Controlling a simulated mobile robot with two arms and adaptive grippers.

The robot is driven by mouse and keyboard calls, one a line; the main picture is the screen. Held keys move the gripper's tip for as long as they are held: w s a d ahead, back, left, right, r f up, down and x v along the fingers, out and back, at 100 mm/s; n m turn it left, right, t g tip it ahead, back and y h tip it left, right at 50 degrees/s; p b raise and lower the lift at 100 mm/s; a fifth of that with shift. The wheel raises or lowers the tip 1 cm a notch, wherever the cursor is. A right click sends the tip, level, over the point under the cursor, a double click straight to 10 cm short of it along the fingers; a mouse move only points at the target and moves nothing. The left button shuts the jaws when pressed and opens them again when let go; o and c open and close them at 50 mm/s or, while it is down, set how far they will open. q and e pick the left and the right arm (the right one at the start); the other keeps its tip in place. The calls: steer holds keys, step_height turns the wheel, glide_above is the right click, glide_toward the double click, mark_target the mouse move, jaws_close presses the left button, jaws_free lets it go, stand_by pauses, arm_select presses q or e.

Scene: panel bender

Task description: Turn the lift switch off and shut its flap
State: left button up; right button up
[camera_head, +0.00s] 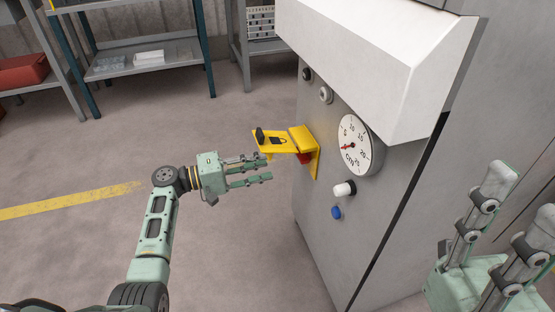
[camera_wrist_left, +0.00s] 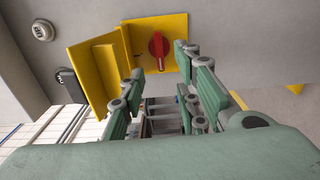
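The lift switch is a red rotary knob on a yellow plate on the grey cabinet. In the head view the knob (camera_head: 305,158) shows partly below the yellow flap (camera_head: 282,142), which stands out open from the plate. In the left wrist view the red knob (camera_wrist_left: 158,46) sits on the yellow plate (camera_wrist_left: 176,28), with the open flap (camera_wrist_left: 96,72) to its left. My left gripper (camera_head: 268,168) is open and empty, just left of the flap and knob, apart from the knob. Its spread fingers (camera_wrist_left: 165,85) point at the plate. My right gripper (camera_head: 495,230) is at the right edge, fingers apart.
The cabinet (camera_head: 395,175) carries a round gauge (camera_head: 356,145), a white knob (camera_head: 344,189), a blue button (camera_head: 337,212) and a sloped white hood (camera_head: 375,60). Shelves (camera_head: 150,65) stand at the back. The floor left of the cabinet is clear.

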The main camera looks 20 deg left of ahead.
arm_select(q)
steer(key=v, duration=0.2)
steer(key=shift+s+a, duration=0.15)
steer(key=shift+a, duration=0.1)
